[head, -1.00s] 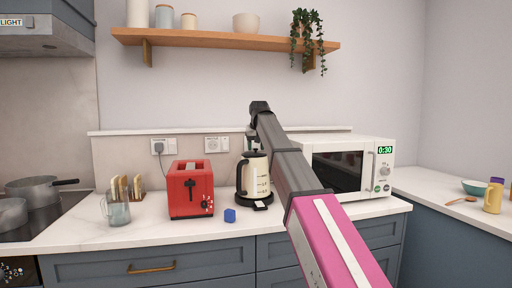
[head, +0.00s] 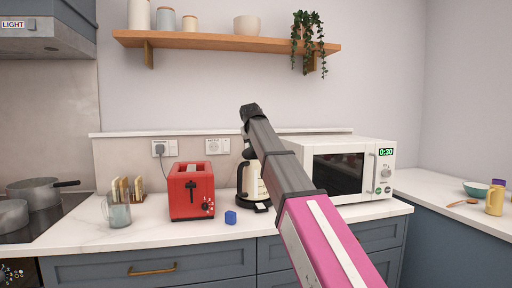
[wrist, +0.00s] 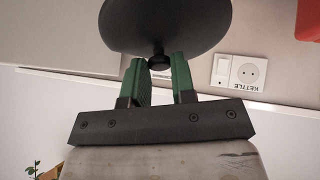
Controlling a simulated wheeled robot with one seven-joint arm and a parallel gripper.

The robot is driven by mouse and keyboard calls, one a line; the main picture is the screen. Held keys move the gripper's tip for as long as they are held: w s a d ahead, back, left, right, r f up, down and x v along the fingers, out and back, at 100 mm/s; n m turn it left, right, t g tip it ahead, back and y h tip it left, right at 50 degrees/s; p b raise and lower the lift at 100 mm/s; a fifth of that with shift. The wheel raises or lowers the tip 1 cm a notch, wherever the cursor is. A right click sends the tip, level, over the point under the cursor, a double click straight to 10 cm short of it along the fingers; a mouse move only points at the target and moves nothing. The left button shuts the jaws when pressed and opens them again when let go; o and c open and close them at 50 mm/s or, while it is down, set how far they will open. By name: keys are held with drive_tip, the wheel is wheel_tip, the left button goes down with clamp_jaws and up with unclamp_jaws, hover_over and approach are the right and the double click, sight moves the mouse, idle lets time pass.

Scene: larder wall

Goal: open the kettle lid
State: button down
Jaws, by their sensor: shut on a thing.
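The cream kettle (head: 251,183) with a black handle and base stands on the counter in the head view, its right side hidden behind my arm. In the wrist view a dark round lid (wrist: 165,24) fills the top middle, with a small knob (wrist: 157,61) facing me. My gripper (wrist: 158,64) has its two green fingers on either side of this knob, shut on it. The lid looks slightly tilted in the wrist view. In the head view the fingers are small and partly hidden above the kettle, so the gap between lid and kettle is unclear.
A white microwave (head: 338,171) is close on the right, behind my arm. A wooden shelf (head: 225,41) runs above. A glass jug (head: 117,211) stands farther left.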

drive_tip(key=s+t+h, duration=0.1)
drive_tip(key=t, duration=0.1)
drive_tip(key=s+a+r+t, duration=0.1)
drive_tip(key=s+t, duration=0.1)
drive_tip(key=shift+a+r+n+h, duration=0.1)
drive_tip(key=shift+a+n+h, duration=0.1)
drive_tip(key=shift+n+h, duration=0.15)
drive_tip(key=s+t, duration=0.1)
drive_tip(key=s+a+t+h, duration=0.1)
drive_tip(key=t, duration=0.1)
drive_tip(key=s+n+t, duration=0.1)
drive_tip(key=shift+a+t+h, duration=0.35)
drive_tip(key=shift+t, duration=0.05)
drive_tip(key=shift+s+a, duration=0.2)
drive_tip(key=shift+s, duration=0.1)
drive_tip(key=shift+s+f, duration=0.1)
drive_tip(key=shift+f, duration=0.15)
idle(0.6)
drive_tip(key=c, duration=0.9)
unclamp_jaws()
drive_tip(key=shift+c, duration=0.2)
drive_tip(key=shift+r, duration=0.1)
drive_tip(key=v, duration=1)
drive_tip(key=shift+s, duration=0.3)
